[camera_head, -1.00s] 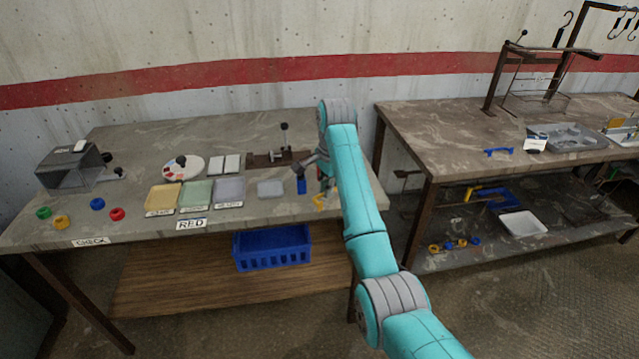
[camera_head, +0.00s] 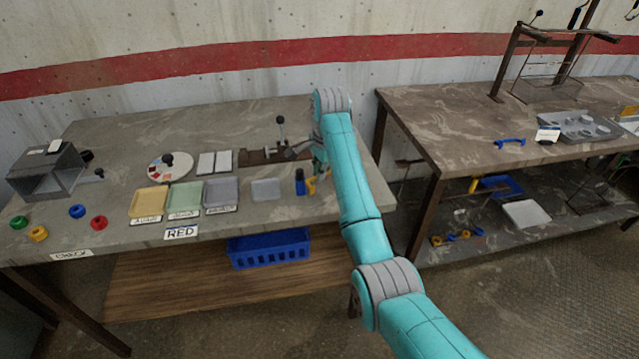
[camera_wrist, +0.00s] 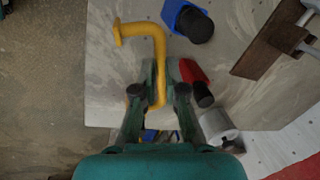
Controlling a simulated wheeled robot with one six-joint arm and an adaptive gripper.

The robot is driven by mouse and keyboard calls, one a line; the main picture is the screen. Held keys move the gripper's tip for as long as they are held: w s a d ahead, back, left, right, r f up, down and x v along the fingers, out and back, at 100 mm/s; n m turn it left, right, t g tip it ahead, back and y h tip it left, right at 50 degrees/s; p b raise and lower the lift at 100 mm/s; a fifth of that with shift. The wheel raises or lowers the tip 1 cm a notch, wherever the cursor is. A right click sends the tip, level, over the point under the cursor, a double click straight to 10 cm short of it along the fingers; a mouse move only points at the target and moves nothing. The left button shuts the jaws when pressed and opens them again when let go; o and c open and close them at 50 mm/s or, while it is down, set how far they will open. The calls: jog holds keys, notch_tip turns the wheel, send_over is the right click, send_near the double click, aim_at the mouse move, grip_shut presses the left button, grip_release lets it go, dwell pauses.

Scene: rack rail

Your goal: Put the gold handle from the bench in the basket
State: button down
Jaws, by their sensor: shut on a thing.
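The gold handle (camera_wrist: 155,45) is a bent yellow bar with a flared foot. In the wrist view, my gripper (camera_wrist: 160,80) is shut on one stretch of it, and the footed end sticks out ahead. In the head view the handle (camera_head: 311,187) shows small beside my gripper (camera_head: 319,168), at the right end of the left bench (camera_head: 340,200). I cannot tell whether it touches the bench top. The blue basket (camera_head: 268,249) is on the wooden shelf under that bench. Its inside is mostly hidden by the bench edge.
A blue piece with a black cap (camera_head: 300,183) stands close left of the handle, also in the wrist view (camera_wrist: 190,22). A red piece with a black end (camera_wrist: 195,82) is close to my fingers. A lever fixture (camera_head: 281,145) is behind. The right bench (camera_head: 430,130) stands across a gap.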

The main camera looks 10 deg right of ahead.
jog(key=shift+f, duration=2.3)
jog(key=c, duration=1.2)
grip_release()
jog(key=shift+f, duration=0.1)
